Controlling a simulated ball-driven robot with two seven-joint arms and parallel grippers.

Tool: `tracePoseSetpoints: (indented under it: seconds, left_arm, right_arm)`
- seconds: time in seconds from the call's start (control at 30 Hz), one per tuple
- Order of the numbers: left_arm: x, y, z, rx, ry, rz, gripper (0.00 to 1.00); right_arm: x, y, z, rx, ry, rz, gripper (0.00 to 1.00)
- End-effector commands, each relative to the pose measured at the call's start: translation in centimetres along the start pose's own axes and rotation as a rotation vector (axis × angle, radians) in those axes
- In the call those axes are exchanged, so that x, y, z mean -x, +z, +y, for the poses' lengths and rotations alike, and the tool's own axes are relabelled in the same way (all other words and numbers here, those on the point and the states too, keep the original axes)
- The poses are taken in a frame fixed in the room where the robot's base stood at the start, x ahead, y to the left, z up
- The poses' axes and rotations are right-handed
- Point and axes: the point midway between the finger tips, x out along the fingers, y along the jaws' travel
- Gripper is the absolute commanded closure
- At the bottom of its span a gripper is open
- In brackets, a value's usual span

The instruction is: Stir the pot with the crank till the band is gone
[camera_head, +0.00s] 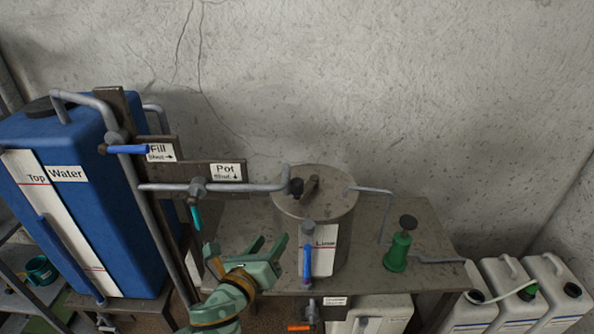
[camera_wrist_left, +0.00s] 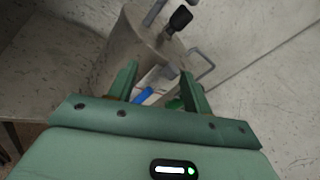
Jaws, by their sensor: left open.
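The pot (camera_head: 286,225) is a grey metal cylinder on a metal bench. The crank (camera_head: 311,188) is on its lid, with a black knob (camera_head: 296,186) at the left; in the left wrist view the knob (camera_wrist_left: 180,18) shows above the fingers. A white gauge strip marked Lime (camera_head: 325,255) is on the pot's front, with a blue tube (camera_head: 307,262) beside it. I cannot make out a separate band. My left gripper (camera_head: 268,245) is open and empty, in front of the pot and lower than the crank. It also shows in the left wrist view (camera_wrist_left: 158,75).
A blue water tank (camera_head: 110,220) stands at the left. A pipe (camera_head: 240,188) with a teal-handled Pot valve (camera_head: 195,215) runs to the pot. A green hand pump (camera_head: 398,250) stands right of the pot. White jugs (camera_head: 510,290) are at the lower right.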

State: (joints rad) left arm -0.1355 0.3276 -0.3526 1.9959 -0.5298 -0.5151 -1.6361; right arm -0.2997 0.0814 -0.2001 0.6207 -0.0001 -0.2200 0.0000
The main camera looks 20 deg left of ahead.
Motion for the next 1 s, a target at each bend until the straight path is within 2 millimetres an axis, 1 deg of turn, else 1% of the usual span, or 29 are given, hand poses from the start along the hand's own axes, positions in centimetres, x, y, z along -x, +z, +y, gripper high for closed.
tracePoseSetpoints:
  seconds: [0.03,0.1,0.23,0.37,0.47,0.7,0.8,0.9,1.0]
  left_arm:
    - [0.4,1.9,-1.3,-0.127,-0.016,-0.038,0.51]
    - [0.8,3.4,-2.2,-0.277,-0.020,-0.077,0.51]
    - [1.0,4.5,-2.8,-0.416,-0.015,-0.108,0.51]
    - [-0.2,4.8,-3.0,-0.437,-0.014,-0.113,0.51]
    - [-2.1,5.1,-3.1,-0.435,-0.013,-0.114,0.51]
    - [-8.3,5.7,-3.2,-0.431,-0.013,-0.112,0.51]
    - [-10.7,5.9,-3.3,-0.430,-0.013,-0.112,0.51]
    - [-12.6,6.0,-3.4,-0.430,-0.014,-0.111,0.51]
    - [-13.9,6.1,-3.4,-0.431,-0.014,-0.110,0.51]
  right_arm:
    - [0.2,0.0,0.1,0.000,0.001,-0.001,1.00]
    - [0.2,0.1,0.1,0.001,0.001,-0.001,1.00]
    - [0.2,0.1,0.1,0.001,0.001,-0.001,1.00]
    - [0.4,0.1,0.1,0.001,0.001,-0.001,1.00]
    - [0.6,0.0,0.1,0.001,0.001,-0.001,1.00]
    - [0.8,0.0,0.0,0.000,0.000,-0.001,1.00]
    - [0.7,0.0,-0.1,-0.001,-0.001,-0.001,1.00]
    - [0.7,-0.1,-0.2,-0.002,-0.003,0.000,1.00]
    - [0.6,-0.1,-0.3,-0.002,-0.004,0.000,1.00]
